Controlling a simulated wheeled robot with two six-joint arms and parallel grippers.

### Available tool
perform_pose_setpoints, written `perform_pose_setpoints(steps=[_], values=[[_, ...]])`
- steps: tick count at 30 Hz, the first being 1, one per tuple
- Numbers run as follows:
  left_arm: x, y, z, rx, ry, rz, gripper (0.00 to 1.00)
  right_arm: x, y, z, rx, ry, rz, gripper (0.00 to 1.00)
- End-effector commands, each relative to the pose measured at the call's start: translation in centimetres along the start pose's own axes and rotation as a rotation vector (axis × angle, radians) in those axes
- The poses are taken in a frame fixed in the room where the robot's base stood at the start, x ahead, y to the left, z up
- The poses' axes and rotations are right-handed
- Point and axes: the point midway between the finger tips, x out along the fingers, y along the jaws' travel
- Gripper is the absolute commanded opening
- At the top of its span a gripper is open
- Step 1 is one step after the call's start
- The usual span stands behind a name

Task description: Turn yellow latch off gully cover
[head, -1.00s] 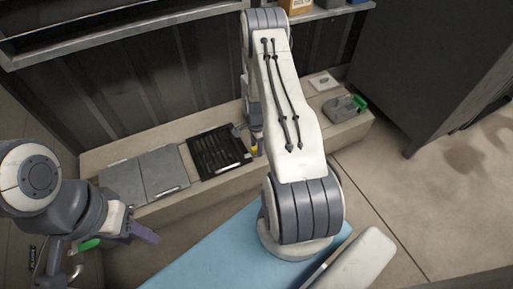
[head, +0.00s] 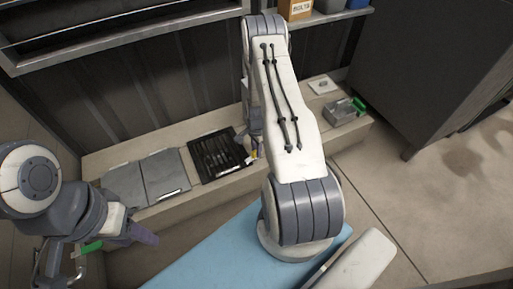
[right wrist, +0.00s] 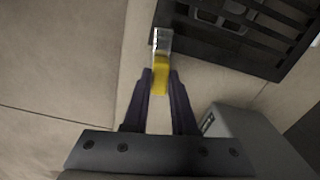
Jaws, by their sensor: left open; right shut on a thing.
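The gully cover (head: 216,152) is a black slatted grate set in the pale ledge in the head view. It fills the top right of the right wrist view (right wrist: 255,45). The yellow latch (right wrist: 160,78) has a metallic end (right wrist: 162,42) lying at the grate's edge. My right gripper (right wrist: 160,76) is shut on the yellow part, one finger on each side. In the head view the latch (head: 252,156) is a small yellow patch, and my right arm hides most of that gripper. My left gripper (head: 143,236) is open and empty, low at the left, away from the cover.
Two grey plates (head: 146,178) lie on the ledge left of the grate. A grey metal box (head: 340,112) with a green part stands at the ledge's right end. A grey block (right wrist: 245,140) is close to my right gripper. A dark cabinet (head: 430,70) stands at the right.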

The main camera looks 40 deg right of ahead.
Motion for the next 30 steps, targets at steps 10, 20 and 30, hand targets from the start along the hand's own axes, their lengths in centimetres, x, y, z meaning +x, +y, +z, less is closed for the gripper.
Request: perform_pose_setpoints(steps=[10,20,30], values=[[-2.6,0.2,-0.1,0.000,0.000,0.000,0.50,-0.3,0.0,0.0,-0.320,0.000,0.000,0.00],[-4.3,0.3,-0.2,0.000,0.000,0.000,0.50,-0.3,0.0,0.0,-0.634,0.000,0.000,0.00],[-5.5,0.4,-0.3,0.000,0.000,0.000,0.50,-0.2,0.0,0.0,-0.955,0.000,0.000,0.00]])
